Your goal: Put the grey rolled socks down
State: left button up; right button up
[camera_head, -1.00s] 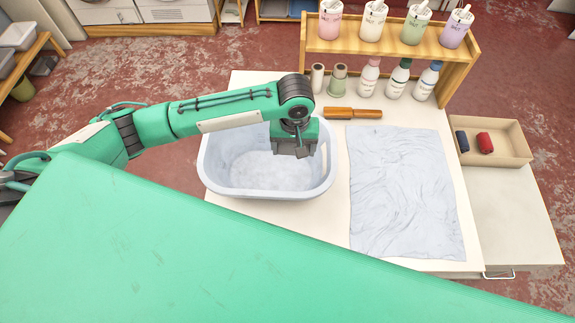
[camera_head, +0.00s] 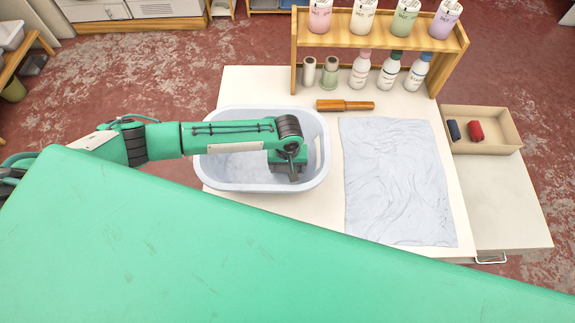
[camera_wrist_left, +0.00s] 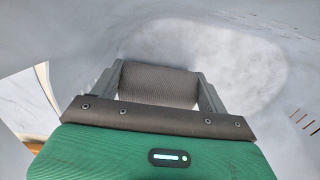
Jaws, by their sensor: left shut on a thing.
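My left gripper (camera_head: 287,176) is inside the pale blue laundry basket (camera_head: 323,150), near its right side. In the left wrist view my gripper (camera_wrist_left: 160,88) is shut on the grey rolled socks (camera_wrist_left: 160,84), a ribbed roll between the two fingers. The basket's pale wall and floor (camera_wrist_left: 235,60) surround it there. I cannot tell whether the roll touches the basket floor. In the head view the socks are hidden by my gripper and arm. My right gripper is not in view.
A pale blue cloth (camera_head: 398,180) lies flat to the right of the basket. A wooden tool (camera_head: 345,105) lies behind. A wooden rack (camera_head: 385,38) holds bottles. A tan box (camera_head: 505,140) at right holds a dark blue roll (camera_head: 453,130) and a red roll (camera_head: 475,131).

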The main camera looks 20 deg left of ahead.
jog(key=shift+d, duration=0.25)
pick_arm(q)
jog(key=o, duration=0.7)
jog(key=shift+f, duration=0.1)
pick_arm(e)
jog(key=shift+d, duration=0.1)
pick_arm(q)
notch_tip(320, 180, up, 12)
jog(key=b, duration=0.1)
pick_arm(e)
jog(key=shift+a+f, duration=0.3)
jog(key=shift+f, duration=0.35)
pick_arm(q)
jog(key=shift+r, duration=0.2)
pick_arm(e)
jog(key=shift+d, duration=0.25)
